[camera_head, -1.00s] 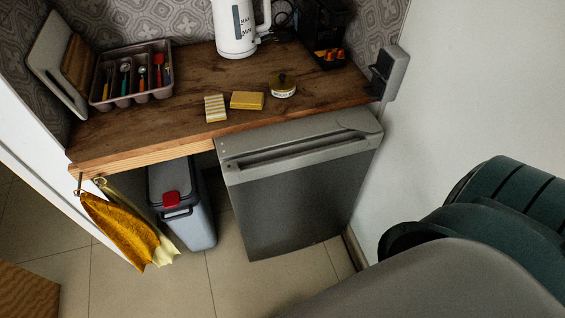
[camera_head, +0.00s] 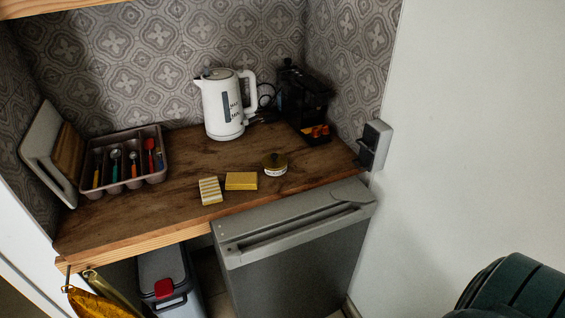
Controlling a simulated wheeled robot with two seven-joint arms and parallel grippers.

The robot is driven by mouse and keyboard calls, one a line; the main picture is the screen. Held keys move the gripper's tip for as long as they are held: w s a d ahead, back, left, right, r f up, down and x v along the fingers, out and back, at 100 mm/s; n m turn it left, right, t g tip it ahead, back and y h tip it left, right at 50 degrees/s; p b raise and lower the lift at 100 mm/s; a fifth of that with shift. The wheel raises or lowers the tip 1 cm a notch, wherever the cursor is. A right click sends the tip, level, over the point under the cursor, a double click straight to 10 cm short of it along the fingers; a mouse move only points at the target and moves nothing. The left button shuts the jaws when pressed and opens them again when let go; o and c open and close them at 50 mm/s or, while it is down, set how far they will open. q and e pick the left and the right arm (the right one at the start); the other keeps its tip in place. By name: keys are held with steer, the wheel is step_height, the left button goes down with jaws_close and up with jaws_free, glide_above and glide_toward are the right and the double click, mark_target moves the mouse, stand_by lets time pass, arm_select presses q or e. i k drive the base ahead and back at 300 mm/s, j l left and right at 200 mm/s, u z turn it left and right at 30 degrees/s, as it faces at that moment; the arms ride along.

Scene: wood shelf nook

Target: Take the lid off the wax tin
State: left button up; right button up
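The wax tin (camera_head: 275,170) is a small round tin with a pale label band, standing upright on the wooden counter, right of a yellow block. Its lid (camera_head: 275,160) is dark olive with a dark knob-like top and sits on the tin. Neither of my grippers is in the head view. A dark green arm part of mine shows at the lower right, well apart from the tin.
A yellow sponge-like block (camera_head: 241,181) and a striped block (camera_head: 210,190) lie left of the tin. A white kettle (camera_head: 223,105), a black machine (camera_head: 303,103) and a cutlery tray (camera_head: 124,163) stand behind. The counter's front edge runs above a grey appliance (camera_head: 290,265).

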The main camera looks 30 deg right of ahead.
mark_target(273, 161)
steer(key=j+z, duration=0.7)
steer(key=j, duration=0.2)
steer(key=j+z, duration=0.35)
steer(key=i+j, duration=0.05)
steer(key=j, duration=0.1)
